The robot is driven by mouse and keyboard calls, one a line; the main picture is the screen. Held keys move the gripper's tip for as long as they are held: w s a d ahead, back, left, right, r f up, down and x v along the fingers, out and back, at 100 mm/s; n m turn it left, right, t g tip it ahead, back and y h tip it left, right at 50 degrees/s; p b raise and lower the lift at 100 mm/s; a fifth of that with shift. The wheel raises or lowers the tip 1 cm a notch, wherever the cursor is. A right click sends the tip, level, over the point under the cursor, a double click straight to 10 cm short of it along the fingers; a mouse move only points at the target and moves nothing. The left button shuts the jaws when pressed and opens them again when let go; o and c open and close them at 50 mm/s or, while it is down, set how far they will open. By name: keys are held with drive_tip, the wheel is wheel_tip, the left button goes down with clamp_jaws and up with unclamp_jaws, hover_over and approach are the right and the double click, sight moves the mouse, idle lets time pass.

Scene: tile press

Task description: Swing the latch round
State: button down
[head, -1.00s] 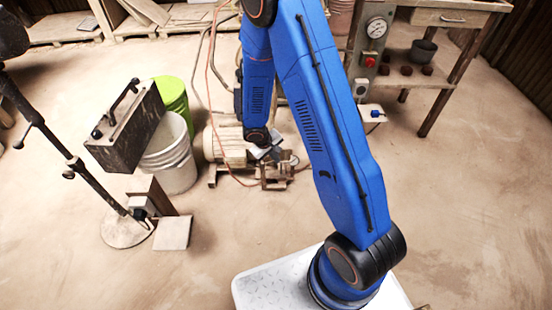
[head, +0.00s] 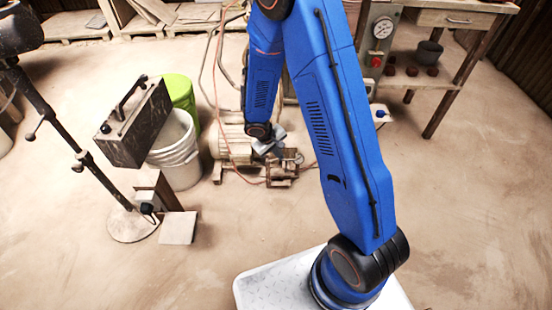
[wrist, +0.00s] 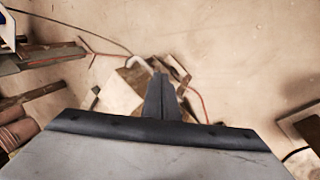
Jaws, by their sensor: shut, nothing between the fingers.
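My gripper (head: 272,147) is at the end of my blue arm, over the floor beside the motor and a small wooden block assembly. Its fingers (wrist: 162,97) point away from the camera in the wrist view, closed together with nothing held. I cannot tell for certain which part is the latch. A small blue-knobbed piece (head: 381,113) sits on a pale plate at the press post, well right of my gripper. A dark knob (head: 147,208) is on a small box at the left stand. My gripper appears apart from both.
A beige motor (head: 232,141) and wooden blocks (head: 283,172) stand by my gripper, with hoses around. A workbench (head: 440,50) is at right. Front floor is clear.

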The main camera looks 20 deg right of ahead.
drive_tip(key=s+d+r, duration=0.3)
drive_tip(key=d+r, duration=0.1)
drive_tip(key=d, duration=0.1)
drive_tip(key=shift+s+d+r, duration=0.15)
drive_tip(key=shift+d, duration=0.05)
drive_tip(key=c, duration=2.2)
unclamp_jaws()
drive_tip(key=shift+d+r, duration=0.1)
drive_tip(key=w+a+n, duration=0.1)
drive_tip(key=w+a+r+n, duration=0.1)
drive_tip(key=a+n, duration=0.1)
drive_tip(key=w+a+r+n, duration=0.1)
drive_tip(key=w+a+n, duration=0.1)
drive_tip(key=shift+a+r, duration=0.2)
drive_tip(key=shift+r, duration=0.05)
drive_tip(key=n, duration=0.6)
approach(276, 160)
drive_tip(key=shift+h, duration=0.4)
drive_tip(key=x, duration=0.7)
drive_tip(key=shift+w+a+f, duration=0.15)
drive_tip(key=shift+a+f, duration=0.05)
drive_tip(key=shift+a, duration=0.05)
drive_tip(key=shift+c, duration=0.4)
clamp_jaws()
